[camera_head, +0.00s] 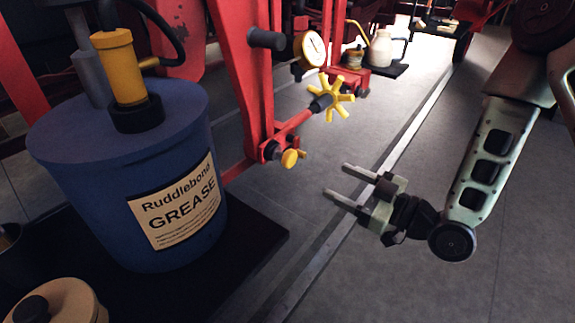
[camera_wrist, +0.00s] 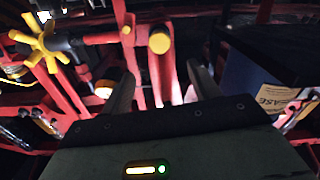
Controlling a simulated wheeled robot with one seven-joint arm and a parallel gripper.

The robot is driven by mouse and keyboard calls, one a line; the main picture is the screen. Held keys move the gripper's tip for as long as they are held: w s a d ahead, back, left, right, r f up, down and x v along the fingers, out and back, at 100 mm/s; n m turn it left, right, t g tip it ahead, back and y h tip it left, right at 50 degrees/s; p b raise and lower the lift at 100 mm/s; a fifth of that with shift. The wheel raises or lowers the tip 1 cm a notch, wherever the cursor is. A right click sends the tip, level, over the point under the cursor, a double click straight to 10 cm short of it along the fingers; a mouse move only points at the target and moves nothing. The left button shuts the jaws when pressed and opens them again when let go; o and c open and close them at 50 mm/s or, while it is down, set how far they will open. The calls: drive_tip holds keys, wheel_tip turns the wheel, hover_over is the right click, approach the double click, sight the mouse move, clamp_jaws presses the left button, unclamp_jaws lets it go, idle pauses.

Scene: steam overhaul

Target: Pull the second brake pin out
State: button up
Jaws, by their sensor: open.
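A yellow round-headed pin (camera_head: 290,158) sits at the lower joint of the red linkage, right of the grease drum. In the wrist view, a yellow round head (camera_wrist: 159,42) shows ahead, roughly between my fingers, and a second yellow-orange head (camera_wrist: 103,89) lies lower left, partly beside the left finger. I cannot tell which is the second brake pin. My gripper (camera_head: 337,180) is open and empty, with its two fingers pointing left toward the linkage. It is right of and slightly below the pin, apart from it.
A yellow star handwheel (camera_head: 333,97) juts out just above the pin. A pressure gauge (camera_head: 312,48) is higher up. The blue grease drum (camera_head: 110,200) stands left on a dark surface. Open floor (camera_head: 400,270) lies below and right of my gripper.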

sight(293, 160)
drive_tip(key=b+x, duration=0.5)
drive_tip(key=x, duration=0.9)
